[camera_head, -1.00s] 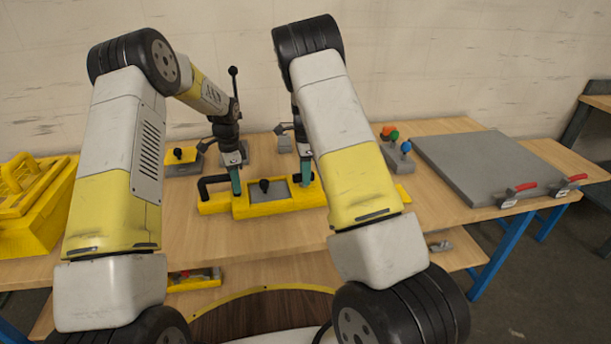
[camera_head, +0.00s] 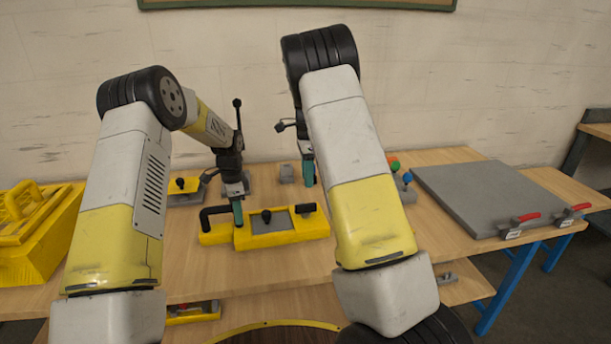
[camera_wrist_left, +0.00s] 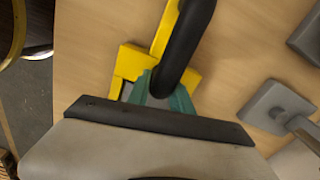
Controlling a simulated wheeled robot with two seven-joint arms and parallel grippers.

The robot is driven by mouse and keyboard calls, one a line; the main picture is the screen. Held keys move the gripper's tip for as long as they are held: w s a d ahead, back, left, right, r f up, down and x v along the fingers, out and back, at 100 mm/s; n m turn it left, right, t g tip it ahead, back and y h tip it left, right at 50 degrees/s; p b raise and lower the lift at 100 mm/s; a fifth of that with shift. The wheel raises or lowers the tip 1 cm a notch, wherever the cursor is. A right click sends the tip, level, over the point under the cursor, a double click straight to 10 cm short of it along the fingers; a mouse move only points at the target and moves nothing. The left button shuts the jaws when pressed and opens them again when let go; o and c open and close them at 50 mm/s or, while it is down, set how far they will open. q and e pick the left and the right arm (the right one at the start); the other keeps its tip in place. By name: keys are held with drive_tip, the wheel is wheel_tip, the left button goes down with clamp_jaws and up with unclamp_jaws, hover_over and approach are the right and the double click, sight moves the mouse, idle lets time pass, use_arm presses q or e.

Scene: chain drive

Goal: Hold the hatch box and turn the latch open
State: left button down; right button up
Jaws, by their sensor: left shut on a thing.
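The yellow hatch box (camera_head: 282,239) lies on the wooden bench, with a grey hatch panel (camera_head: 272,222) and a small black knob on top. A black bent handle (camera_head: 212,212) stands at its left end. My left gripper (camera_head: 238,214) is shut on this handle; the left wrist view shows its teal fingers (camera_wrist_left: 160,92) on either side of the black handle (camera_wrist_left: 186,45). A black latch (camera_head: 305,208) sits at the box's right end and looks roughly crosswise. My right gripper (camera_head: 308,176) is above and behind the latch, apart from it; its finger gap cannot be made out.
A yellow case (camera_head: 38,228) stands at the far left. Small grey-based fixtures are behind the box. A large grey plate (camera_head: 505,195) with red-handled clamps (camera_head: 525,217) lies at the right. Bare wood is in front of the box.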

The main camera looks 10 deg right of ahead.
use_arm(q)
drive_tip(key=c, duration=1.1)
unclamp_jaws()
drive_tip(key=shift+o, duration=0.2)
